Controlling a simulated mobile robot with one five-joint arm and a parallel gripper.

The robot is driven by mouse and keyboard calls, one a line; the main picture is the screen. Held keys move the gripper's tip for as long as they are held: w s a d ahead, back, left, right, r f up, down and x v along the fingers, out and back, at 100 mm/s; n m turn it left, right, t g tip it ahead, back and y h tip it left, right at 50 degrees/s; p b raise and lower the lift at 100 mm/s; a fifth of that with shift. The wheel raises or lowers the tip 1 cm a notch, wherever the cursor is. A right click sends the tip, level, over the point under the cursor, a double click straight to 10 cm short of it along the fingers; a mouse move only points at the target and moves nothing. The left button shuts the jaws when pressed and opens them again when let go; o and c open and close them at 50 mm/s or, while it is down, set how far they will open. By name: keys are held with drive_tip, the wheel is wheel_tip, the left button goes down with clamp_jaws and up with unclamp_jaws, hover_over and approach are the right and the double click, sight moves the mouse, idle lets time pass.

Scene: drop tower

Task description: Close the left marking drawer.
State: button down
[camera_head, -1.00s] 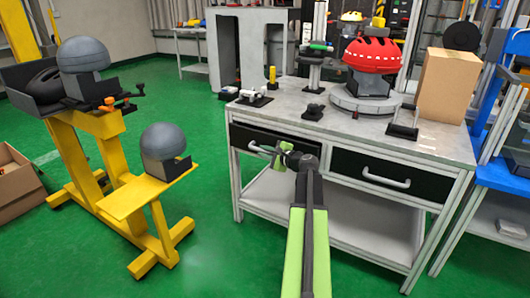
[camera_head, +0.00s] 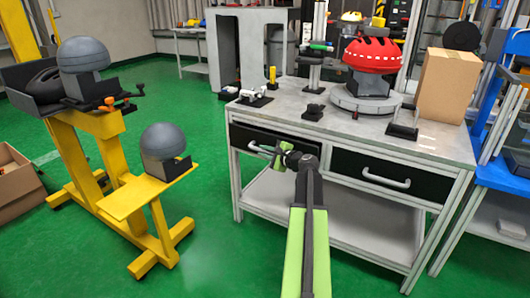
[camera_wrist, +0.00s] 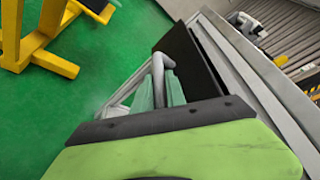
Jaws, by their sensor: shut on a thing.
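The left marking drawer (camera_head: 243,137) has a black front and sits under the grey bench top. In the wrist view, its black front (camera_wrist: 187,62) stands a little out from the bench frame, so it looks slightly open. My gripper (camera_head: 277,155) is at the drawer's handle, in front of the drawer face. In the wrist view, my gripper's green fingers (camera_wrist: 158,92) are shut on the pale bar handle (camera_wrist: 135,83). The fingers and arm hide part of the handle and drawer front.
The right drawer (camera_head: 392,176) is flush with the bench. A red helmet (camera_head: 372,55) on a round base, a cardboard box (camera_head: 447,84) and small tools stand on the bench top (camera_head: 340,122). A yellow stand (camera_head: 130,195) is at left, with green floor between.

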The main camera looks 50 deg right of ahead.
drive_tip(key=shift+w+d, duration=0.25)
drive_tip(key=shift+d, duration=0.9)
drive_tip(key=shift+w+d, duration=0.25)
drive_tip(key=shift+d, duration=0.85)
drive_tip(key=c, duration=1.4)
unclamp_jaws()
drive_tip(key=shift+o, duration=0.2)
drive_tip(key=shift+a, duration=0.1)
drive_tip(key=p+v, duration=0.3)
drive_tip(key=v, duration=1.4)
drive_tip(key=shift+s+p, duration=0.15)
drive_tip(key=shift+p, duration=0.2)
drive_tip(key=shift+r, duration=0.15)
